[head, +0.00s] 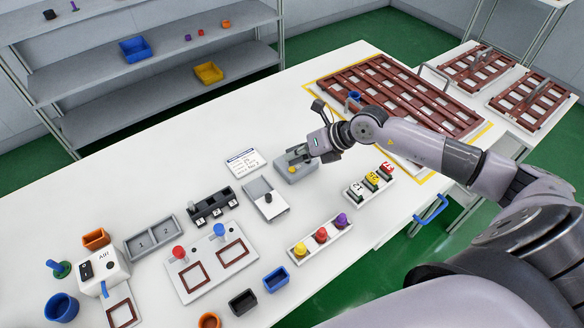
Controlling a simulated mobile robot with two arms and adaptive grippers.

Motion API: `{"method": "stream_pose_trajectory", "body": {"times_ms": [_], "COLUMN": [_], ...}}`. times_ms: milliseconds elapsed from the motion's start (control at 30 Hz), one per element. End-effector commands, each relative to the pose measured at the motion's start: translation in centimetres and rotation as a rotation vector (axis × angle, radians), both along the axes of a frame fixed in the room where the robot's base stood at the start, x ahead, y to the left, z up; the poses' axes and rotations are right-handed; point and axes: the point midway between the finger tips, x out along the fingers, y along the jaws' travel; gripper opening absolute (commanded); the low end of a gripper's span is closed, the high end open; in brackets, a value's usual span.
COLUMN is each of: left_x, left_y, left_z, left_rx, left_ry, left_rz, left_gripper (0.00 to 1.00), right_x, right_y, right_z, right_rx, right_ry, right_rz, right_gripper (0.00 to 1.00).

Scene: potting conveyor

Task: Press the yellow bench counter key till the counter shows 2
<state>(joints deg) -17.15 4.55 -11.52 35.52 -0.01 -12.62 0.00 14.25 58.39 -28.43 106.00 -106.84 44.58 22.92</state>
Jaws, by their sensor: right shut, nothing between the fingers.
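A grey box (297,174) on the white bench has a small yellow key (293,169) on its top; it looks like the bench counter. My right gripper (299,153) is shut and empty, over the back of this box. It partly hides the box top. I cannot tell whether its fingertips touch the key. No counter reading can be made out. My left gripper is not in view.
Left of the box are a white card (245,163) and a grey switch unit (265,200). In front stand a strip of coloured knobs (321,236) and a rack of numbered tags (370,185). Brown trays (400,100) lie behind my right arm. Bench at the back left is clear.

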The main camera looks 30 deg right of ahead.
Motion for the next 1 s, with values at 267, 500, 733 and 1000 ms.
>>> {"method": "stream_pose_trajectory", "body": {"times_ms": [267, 500, 733, 1000], "left_x": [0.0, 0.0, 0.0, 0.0], "left_y": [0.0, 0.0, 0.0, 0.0], "left_z": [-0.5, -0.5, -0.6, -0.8], "left_rx": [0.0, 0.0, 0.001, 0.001], "left_ry": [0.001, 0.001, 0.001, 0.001], "left_rz": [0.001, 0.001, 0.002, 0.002], "left_gripper": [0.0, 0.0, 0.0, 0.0], "right_x": [0.0, 0.0, 0.0, 0.0], "right_y": [0.0, 0.0, 0.0, 0.0], "right_z": [-0.7, -0.8, -0.9, -1.2], "right_rx": [0.0, 0.0, 0.0, 0.0], "right_ry": [0.001, 0.0, 0.0, 0.0], "right_rz": [0.001, 0.0, 0.0, 0.0], "right_gripper": [0.0, 0.0, 0.0, 0.0]}}
